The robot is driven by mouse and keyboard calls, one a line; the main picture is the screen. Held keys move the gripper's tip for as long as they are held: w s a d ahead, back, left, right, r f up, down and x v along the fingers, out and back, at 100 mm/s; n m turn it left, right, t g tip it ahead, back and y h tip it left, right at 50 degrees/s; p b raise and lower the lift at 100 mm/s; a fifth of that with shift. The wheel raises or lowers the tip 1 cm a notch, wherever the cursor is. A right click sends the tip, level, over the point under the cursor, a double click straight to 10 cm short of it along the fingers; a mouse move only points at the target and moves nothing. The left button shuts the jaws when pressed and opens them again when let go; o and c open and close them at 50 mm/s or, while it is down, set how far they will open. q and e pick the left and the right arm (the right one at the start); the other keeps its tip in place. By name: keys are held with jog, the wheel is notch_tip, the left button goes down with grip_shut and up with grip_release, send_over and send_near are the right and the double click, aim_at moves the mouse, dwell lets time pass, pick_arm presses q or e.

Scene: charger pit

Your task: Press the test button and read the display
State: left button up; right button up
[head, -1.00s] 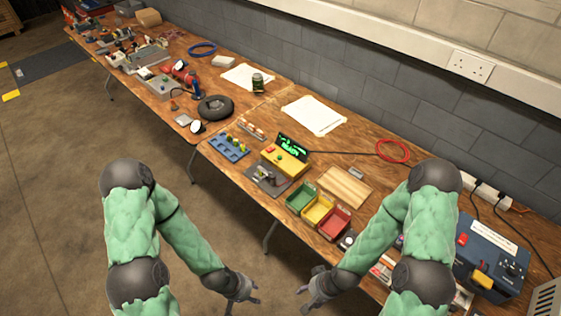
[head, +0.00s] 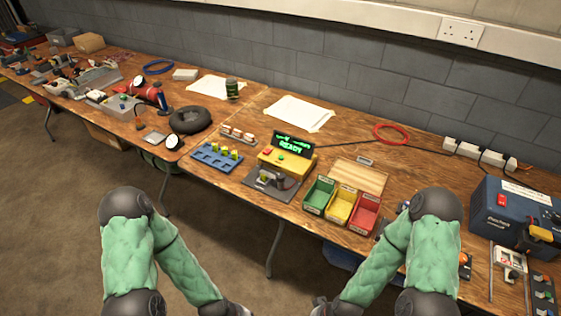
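The yellow tester box (head: 299,166) stands on the wooden bench in the middle of the head view. Its dark display (head: 293,143) is lit with green text; the lower line looks like "READY" and the upper line is too small to read. A red button (head: 268,150) and a green button (head: 281,157) sit on its top face. I cannot tell which is the test button. My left gripper (head: 228,309) and my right gripper (head: 322,308) are at the bottom edge, in front of the bench and apart from the tester. Both are partly cut off, so their fingers cannot be judged.
A grey plate fixture (head: 257,187) lies in front of the tester, a blue tray (head: 206,158) to its left. Green (head: 311,204), yellow (head: 340,217) and red bins (head: 359,224) stand to the right. A blue power unit (head: 500,221) stands at far right.

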dwell(0.4)
grip_shut()
dwell(1.2)
